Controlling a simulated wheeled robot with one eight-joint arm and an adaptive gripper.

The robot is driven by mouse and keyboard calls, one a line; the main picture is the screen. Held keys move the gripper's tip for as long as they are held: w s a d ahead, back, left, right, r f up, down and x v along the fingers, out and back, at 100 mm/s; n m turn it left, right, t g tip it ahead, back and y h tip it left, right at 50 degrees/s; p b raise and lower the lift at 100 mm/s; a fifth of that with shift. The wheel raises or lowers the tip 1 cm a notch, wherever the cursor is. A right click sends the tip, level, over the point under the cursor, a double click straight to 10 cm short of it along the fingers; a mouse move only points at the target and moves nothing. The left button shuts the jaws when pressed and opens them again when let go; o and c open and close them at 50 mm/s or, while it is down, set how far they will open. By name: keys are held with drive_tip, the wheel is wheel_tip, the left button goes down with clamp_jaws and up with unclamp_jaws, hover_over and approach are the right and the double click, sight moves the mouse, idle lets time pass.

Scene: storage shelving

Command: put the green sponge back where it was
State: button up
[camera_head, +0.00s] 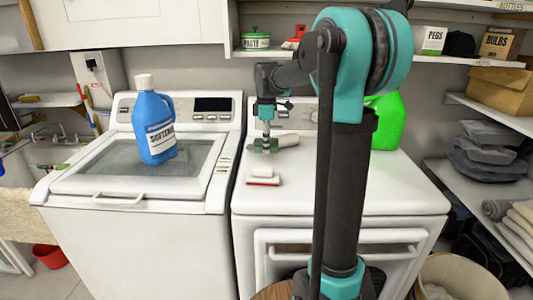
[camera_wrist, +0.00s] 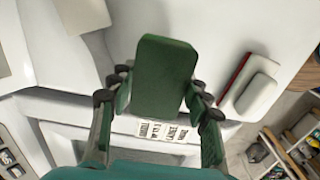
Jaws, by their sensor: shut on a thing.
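The green sponge (camera_wrist: 165,75) is a dark green block between the fingers of my gripper (camera_wrist: 158,97) in the wrist view. The fingers press on its two sides. In the head view my gripper (camera_head: 265,138) points down over the back left part of the right-hand white machine's top (camera_head: 320,185). The sponge (camera_head: 264,146) shows small there at the fingertips. I cannot tell whether it touches the surface.
A red-and-white brush (camera_head: 263,178) lies in front of the gripper; it also shows in the wrist view (camera_wrist: 250,92). A blue softener jug (camera_head: 154,125) stands on the left machine. A bright green jug (camera_head: 388,122) stands behind my arm.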

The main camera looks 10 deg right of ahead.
sight(267, 159)
drive_tip(key=shift+f, duration=2)
drive_tip(key=shift+f, duration=0.15)
drive_tip(key=o, duration=1.2)
wheel_tip(267, 159, up, 12)
drive_tip(key=shift+r, duration=0.2)
